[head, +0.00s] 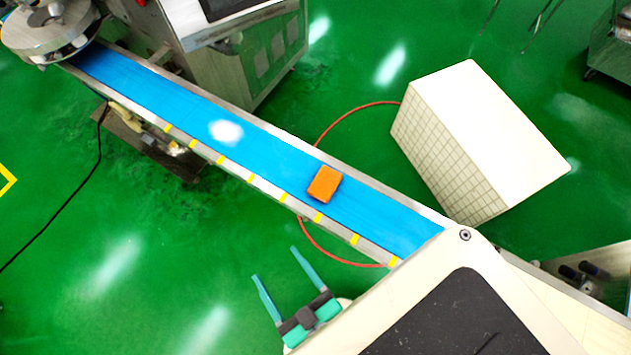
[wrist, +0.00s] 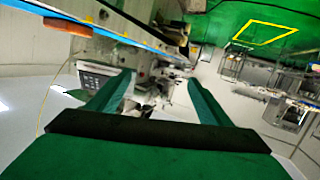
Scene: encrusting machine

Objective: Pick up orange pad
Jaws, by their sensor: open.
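The orange pad (head: 325,184) lies flat on the blue conveyor belt (head: 270,155), on its nearer right stretch in the head view. In the wrist view the orange pad (wrist: 68,26) shows edge-on at the upper left, on the belt's side. My gripper (head: 287,268) has two teal fingers, spread apart and empty. It is below and left of the pad in the head view, off the near side of the belt. In the wrist view its fingers (wrist: 155,95) reach forward with nothing between them, and the pad is left of them.
The conveyor's metal rail with yellow marks (head: 251,179) runs between my gripper and the pad. A white box (head: 490,125) stands beyond the belt at right. A machine (head: 240,60) stands behind the belt. A red hose (head: 350,112) lies on the green floor. Open floor is at lower left.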

